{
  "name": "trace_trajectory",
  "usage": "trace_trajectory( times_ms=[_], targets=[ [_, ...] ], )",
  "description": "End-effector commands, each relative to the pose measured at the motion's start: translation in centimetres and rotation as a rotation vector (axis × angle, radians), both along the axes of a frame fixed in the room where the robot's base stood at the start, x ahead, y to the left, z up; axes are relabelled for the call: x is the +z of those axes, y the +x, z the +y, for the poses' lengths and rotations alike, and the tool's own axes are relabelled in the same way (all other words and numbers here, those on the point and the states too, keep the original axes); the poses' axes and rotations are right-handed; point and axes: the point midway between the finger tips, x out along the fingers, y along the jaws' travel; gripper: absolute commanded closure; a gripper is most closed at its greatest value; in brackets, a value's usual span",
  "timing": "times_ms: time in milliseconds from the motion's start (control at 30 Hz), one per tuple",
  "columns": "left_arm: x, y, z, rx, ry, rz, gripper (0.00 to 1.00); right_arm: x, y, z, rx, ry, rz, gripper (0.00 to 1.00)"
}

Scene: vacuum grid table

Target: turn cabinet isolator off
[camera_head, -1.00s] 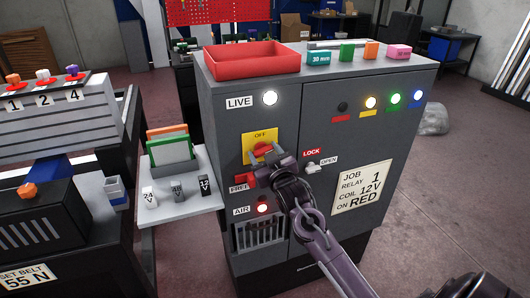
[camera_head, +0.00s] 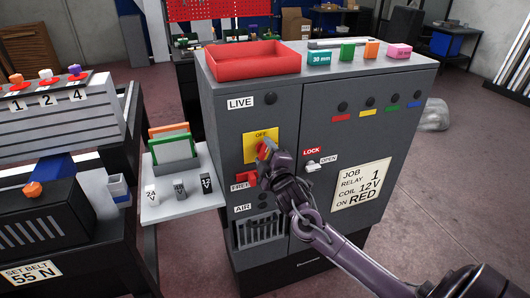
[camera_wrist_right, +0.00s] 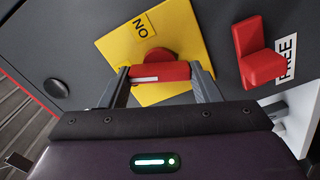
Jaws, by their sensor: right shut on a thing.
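The cabinet isolator is a red rotary handle (camera_head: 263,149) on a yellow plate (camera_head: 250,140) marked OFF at its top, on the front of the grey cabinet (camera_head: 222,120). In the head view the handle stands near upright, partly hidden by my gripper. My right gripper (camera_head: 270,157) is shut on the handle. In the wrist view the red handle (camera_wrist_right: 160,72), with a white stripe, lies between the two fingers, and an ON label shows on the yellow plate (camera_wrist_right: 180,25). The LIVE lamp (camera_head: 270,99) is dark. My left gripper is not in view.
A red lever (camera_head: 245,178) by the FREE label sits just left of my gripper. A small white LOCK/OPEN latch (camera_head: 313,167) is to the right. A side shelf (camera_head: 185,206) with small blocks stands left. A red tray (camera_head: 252,60) is on the cabinet top.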

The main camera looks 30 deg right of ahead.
Motion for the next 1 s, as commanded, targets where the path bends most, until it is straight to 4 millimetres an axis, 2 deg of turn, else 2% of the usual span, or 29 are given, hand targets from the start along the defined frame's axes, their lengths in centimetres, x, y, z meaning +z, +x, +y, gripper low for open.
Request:
trace_trajectory(
  times_ms=[200,500,1000],
  targets=[
    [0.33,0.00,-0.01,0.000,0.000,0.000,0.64,-0.01,0.01,0.01,0.000,-0.171,0.041,0.66],
    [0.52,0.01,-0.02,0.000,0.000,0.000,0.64,-0.11,0.01,0.04,0.001,-0.325,0.079,0.66],
    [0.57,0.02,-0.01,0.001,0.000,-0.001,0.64,-0.19,0.02,0.06,0.000,-0.384,0.093,0.66]
  ],
)
